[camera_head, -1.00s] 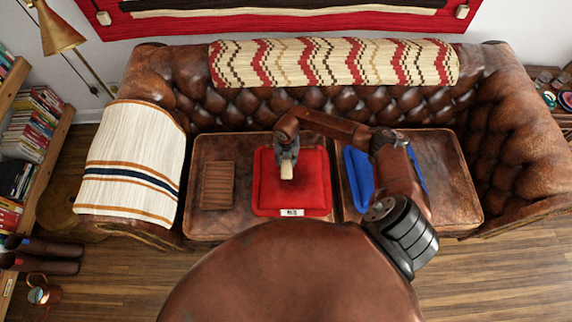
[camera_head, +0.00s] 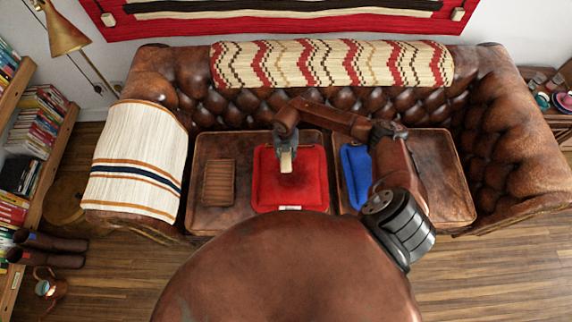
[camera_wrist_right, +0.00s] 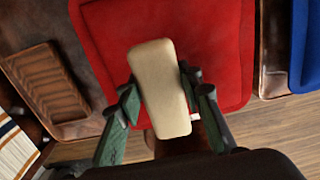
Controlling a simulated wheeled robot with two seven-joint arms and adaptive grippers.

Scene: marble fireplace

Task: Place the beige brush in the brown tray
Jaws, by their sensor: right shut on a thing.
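The beige brush (camera_head: 286,161) is held in my right gripper (camera_head: 286,149), over the red cushion. In the right wrist view the brush (camera_wrist_right: 159,88) lies between the two green fingers of the gripper (camera_wrist_right: 160,98), which are shut on it. The brown tray (camera_head: 219,183) lies on the left sofa seat, left of the red cushion. The tray also shows at the left of the right wrist view (camera_wrist_right: 47,84), apart from the brush, and it looks empty. My left gripper is in neither view.
A red cushion (camera_head: 262,190) lies on the seat under my right gripper, and a blue cushion (camera_head: 354,170) lies to its right. A striped cream blanket (camera_head: 136,160) covers the left armrest. The leather sofa back (camera_head: 250,105) rises behind.

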